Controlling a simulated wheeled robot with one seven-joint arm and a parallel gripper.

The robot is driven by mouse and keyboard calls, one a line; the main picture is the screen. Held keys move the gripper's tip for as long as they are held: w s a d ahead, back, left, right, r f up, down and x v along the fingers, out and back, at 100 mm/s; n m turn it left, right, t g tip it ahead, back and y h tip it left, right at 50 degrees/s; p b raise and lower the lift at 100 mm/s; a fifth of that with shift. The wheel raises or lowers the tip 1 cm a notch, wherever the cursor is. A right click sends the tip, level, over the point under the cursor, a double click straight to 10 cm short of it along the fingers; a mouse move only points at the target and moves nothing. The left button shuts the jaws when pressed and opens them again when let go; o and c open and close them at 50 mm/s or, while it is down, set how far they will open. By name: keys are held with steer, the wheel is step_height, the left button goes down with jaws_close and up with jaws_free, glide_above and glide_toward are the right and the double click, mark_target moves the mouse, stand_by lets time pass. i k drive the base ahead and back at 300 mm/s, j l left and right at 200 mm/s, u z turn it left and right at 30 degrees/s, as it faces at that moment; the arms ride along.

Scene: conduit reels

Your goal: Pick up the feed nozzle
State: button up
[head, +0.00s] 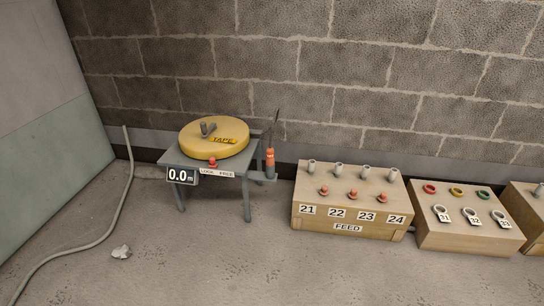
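An upright tool with an orange body (270,158) stands in a grey holder (263,176) at the right side of a small grey table. A thin dark piece rises from its top. It looks like the feed nozzle, but no label on it confirms this. A wooden box marked FEED (300,225) stands to its right, with several grey pipe stubs along its back, red-orange pieces in front of them and labels 21 to 24. My gripper is not in view.
The grey table (178,160) carries a yellow TAPE reel (205,145), a red knob (213,163), a LOCK/FREE label and a 0.0 m display (182,175). Another box (465,240) with rings stands right. A grey conduit (105,222) and a pale lump (121,252) lie left. The front floor is clear.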

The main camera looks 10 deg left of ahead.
mark_target(270, 159)
steer(key=i+j+z, duration=0.25)
steer(key=i+j, duration=0.2)
steer(key=i+j+z, duration=0.15)
steer(key=j, duration=0.25)
steer(key=i+j+z, duration=0.25)
steer(key=j, duration=0.4)
steer(key=i+j+z, duration=0.25)
steer(key=i+j, duration=0.15)
steer(key=j, duration=0.35)
steer(key=i+j+z, duration=0.15)
steer(key=j, duration=0.2)
